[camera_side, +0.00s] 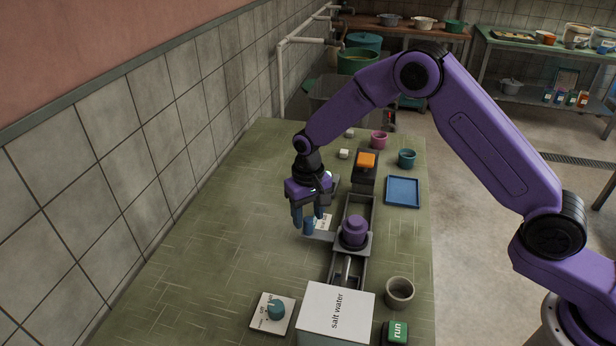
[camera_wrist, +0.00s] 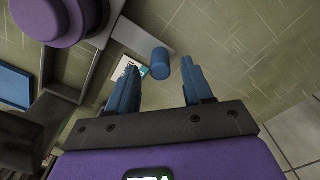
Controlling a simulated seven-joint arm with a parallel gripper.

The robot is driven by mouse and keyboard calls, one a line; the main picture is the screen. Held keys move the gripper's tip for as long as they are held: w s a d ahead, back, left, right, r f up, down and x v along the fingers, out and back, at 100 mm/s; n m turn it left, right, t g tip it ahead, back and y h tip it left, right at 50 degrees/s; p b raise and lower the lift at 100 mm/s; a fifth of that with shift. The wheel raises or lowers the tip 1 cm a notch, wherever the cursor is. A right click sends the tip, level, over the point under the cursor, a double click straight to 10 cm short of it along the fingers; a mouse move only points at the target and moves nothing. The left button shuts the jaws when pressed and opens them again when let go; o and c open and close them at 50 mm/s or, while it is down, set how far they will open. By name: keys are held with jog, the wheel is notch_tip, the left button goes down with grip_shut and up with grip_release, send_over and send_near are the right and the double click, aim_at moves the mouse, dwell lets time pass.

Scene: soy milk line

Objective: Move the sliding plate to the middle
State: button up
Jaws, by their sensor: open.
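The grey sliding plate (camera_side: 366,246) sits on a dark rail frame (camera_side: 345,268) and carries a purple round piece (camera_side: 354,231). A flat arm of the plate reaches left to an upright blue peg handle (camera_side: 308,227). In the wrist view the plate's arm (camera_wrist: 130,36) and the blue peg (camera_wrist: 160,64) also show. My gripper (camera_side: 309,214) is above the peg with its fingers pointing down. In the wrist view my gripper (camera_wrist: 158,72) is open, and the peg appears between the two blue fingertips, with gaps on both sides.
A white box marked "salt water" (camera_side: 336,312) covers the rail's near end. The left of the table is clear.

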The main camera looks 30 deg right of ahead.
notch_tip(320, 180, up, 14)
jog(key=shift+r, duration=0.2)
jog(key=shift+s, duration=0.1)
dwell(0.5)
jog(key=s+d+n, duration=0.4)
jog(key=s+d, duration=0.1)
jog(key=s, duration=0.7)
jog(key=s+d+r+n, duration=0.1)
jog(key=s+d+n, duration=0.3)
jog(key=s, duration=0.8)
jog(key=s+d+r+n, duration=0.1)
jog(key=s+d+n, duration=0.3)
jog(key=s, duration=0.8)
jog(key=d, duration=0.2)
jog(key=shift+s+d+r+n, duration=0.15)
jog(key=shift+d+r+n, duration=0.1)
jog(key=shift+d+n, duration=0.1)
